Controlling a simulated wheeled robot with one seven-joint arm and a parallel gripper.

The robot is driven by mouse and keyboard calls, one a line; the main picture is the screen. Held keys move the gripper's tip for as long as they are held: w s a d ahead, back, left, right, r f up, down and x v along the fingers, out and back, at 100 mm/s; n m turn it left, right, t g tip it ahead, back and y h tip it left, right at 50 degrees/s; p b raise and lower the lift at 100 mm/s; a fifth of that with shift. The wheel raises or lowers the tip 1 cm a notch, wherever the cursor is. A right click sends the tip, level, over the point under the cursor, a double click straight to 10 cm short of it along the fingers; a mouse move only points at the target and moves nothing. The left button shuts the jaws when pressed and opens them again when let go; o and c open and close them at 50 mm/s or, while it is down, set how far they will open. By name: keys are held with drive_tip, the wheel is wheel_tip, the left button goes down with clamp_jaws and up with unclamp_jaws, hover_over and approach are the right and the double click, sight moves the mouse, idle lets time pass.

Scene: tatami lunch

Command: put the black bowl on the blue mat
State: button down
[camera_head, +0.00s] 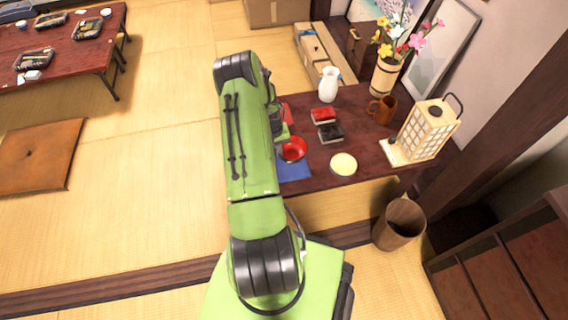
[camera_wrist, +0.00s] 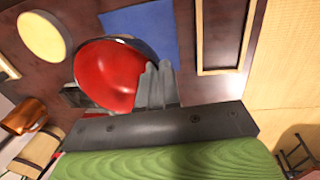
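The black bowl (camera_wrist: 105,75) has a red inside and a dark outer wall, seen at its upper edge in the wrist view. It also shows in the head view (camera_head: 294,150), just right of my arm. My gripper (camera_wrist: 156,82) is shut on the bowl's rim, one finger inside and one outside. The blue mat (camera_wrist: 150,22) lies flat on the dark table beside the bowl, which covers part of it in the wrist view. The mat (camera_head: 294,170) is partly hidden by my arm in the head view. Whether the bowl touches the table is unclear.
A pale yellow round dish (camera_head: 343,164) sits right of the bowl. Red (camera_head: 323,115) and black (camera_head: 330,133) boxes, a white vase (camera_head: 329,84), a brown mug (camera_head: 381,109) and a lantern (camera_head: 425,132) stand on the same table. A bin (camera_head: 400,224) is on the floor.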

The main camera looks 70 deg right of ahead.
drive_tip(key=shift+f+b, duration=0.8)
drive_tip(key=shift+f, duration=2.3)
drive_tip(key=c, duration=1.4)
unclamp_jaws()
drive_tip(key=shift+o, duration=0.2)
wheel_tip(320, 180, up, 12)
drive_tip(key=w+p, duration=0.1)
drive_tip(key=p, duration=0.2)
drive_tip(key=shift+w+a+p, duration=0.2)
drive_tip(key=shift+a+p, duration=0.15)
drive_tip(key=shift+p, duration=0.05)
drive_tip(key=shift+r, duration=0.15)
